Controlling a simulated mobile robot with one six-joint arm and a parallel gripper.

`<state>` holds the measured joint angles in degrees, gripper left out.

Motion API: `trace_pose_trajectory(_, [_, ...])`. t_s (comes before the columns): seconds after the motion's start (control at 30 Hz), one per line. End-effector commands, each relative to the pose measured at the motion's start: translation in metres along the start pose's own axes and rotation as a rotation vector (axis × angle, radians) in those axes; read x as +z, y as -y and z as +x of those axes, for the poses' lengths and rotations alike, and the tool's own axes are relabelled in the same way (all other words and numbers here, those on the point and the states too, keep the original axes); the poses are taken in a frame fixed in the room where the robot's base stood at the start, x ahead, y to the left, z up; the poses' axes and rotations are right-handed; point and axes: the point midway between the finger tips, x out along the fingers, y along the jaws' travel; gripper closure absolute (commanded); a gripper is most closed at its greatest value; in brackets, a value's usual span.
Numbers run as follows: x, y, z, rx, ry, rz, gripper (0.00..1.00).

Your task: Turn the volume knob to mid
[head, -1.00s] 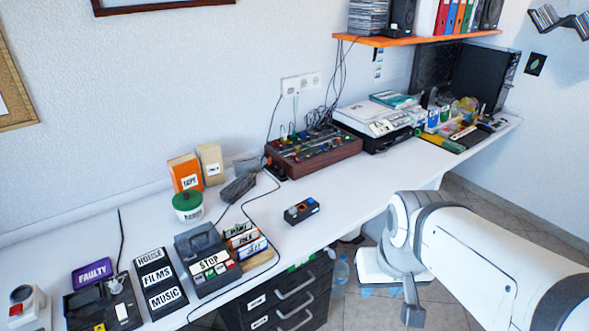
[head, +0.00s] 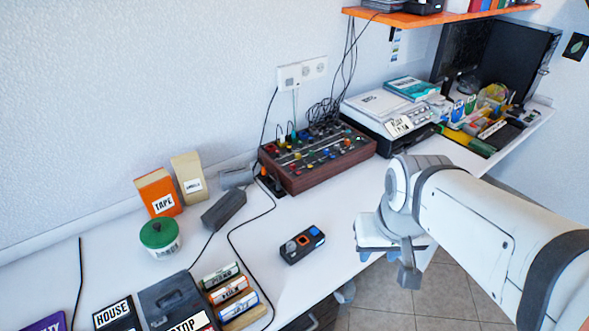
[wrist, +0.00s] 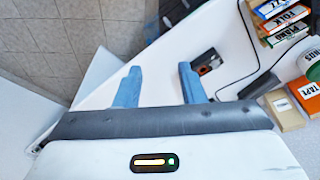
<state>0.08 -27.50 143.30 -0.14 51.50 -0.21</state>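A dark wood-sided mixer console (head: 317,160) with several small coloured knobs and sliders stands against the wall. A small black box (head: 302,245) with an orange ring and a blue button lies on the desk in front of it. It also shows in the wrist view (wrist: 206,62), beyond the right finger. No knob is legibly marked as volume, and I cannot read any knob's setting. My gripper (wrist: 159,68) is open and empty, with its two blue fingers apart. It is over the desk's front edge, touching neither the console nor the small box.
A printer (head: 392,116) stands right of the console. A dark adapter (head: 224,209) and cables lie to its left. An orange tape box (head: 159,193), a green-lidded tub (head: 160,238) and labelled cassettes (head: 229,285) sit at the left. White desk around the small box is clear.

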Motion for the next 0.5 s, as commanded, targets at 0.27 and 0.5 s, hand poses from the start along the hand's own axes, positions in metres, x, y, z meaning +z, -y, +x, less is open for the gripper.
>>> trace_pose_trajectory(0.27, [-0.003, 0.001, 0.002, -0.001, 0.004, -0.012, 0.55])
trace_pose_trajectory(0.5, [-0.048, 0.029, 0.037, -0.023, 0.06, -0.219, 0.55])
